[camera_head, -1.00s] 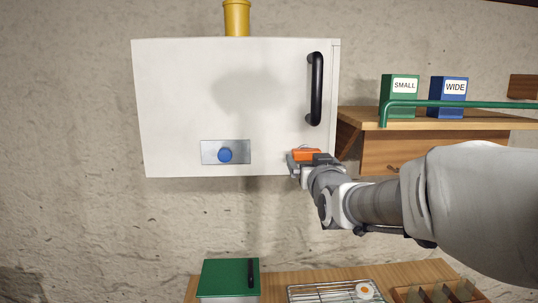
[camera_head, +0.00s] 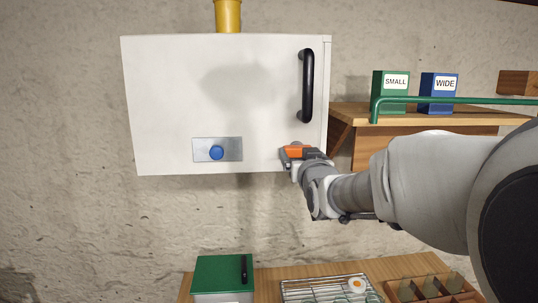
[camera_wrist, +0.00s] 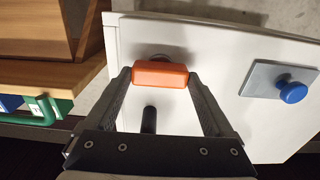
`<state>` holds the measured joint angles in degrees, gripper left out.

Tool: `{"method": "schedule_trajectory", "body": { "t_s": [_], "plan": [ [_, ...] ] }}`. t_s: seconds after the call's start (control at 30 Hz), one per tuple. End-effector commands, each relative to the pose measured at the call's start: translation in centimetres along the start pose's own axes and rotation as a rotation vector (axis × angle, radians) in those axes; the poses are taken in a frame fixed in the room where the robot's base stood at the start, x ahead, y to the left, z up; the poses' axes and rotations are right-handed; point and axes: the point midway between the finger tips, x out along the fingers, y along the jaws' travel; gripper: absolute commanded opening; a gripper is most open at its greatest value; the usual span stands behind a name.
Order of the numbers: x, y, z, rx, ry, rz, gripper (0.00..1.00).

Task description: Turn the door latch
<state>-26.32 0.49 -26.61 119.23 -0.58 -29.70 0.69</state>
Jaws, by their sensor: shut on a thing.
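The door latch is a small orange bar (camera_wrist: 161,74) on the lower right corner of a white cabinet door (camera_head: 215,90). In the wrist view it lies between my two fingers, with a round grey mount partly showing behind it. My gripper (camera_head: 300,155) is shut on the orange latch; its fingertips touch the latch's two ends in the wrist view (camera_wrist: 160,78). In the head view the latch (camera_head: 299,152) is partly covered by my gripper and looks roughly level. The door looks closed. A black vertical handle (camera_head: 307,86) is above the latch.
A blue knob (camera_head: 216,153) on a metal plate is left of the latch. A wooden shelf (camera_head: 350,112) with a green rail (camera_head: 450,100), a green box (camera_head: 391,97) and a blue box (camera_head: 438,100) stands to the right. A table with a wire rack (camera_head: 325,287) is below.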

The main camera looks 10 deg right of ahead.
Motion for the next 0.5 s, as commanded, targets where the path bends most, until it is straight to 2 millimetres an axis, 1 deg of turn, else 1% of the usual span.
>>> {"method": "schedule_trajectory", "body": {
  "t_s": [0.27,0.5],
  "plan": [
    [-0.01,-0.02,0.21,-0.046,0.0,-0.001,0.32],
    [-0.02,0.09,0.42,-0.191,0.001,0.001,0.32]
  ]
}}
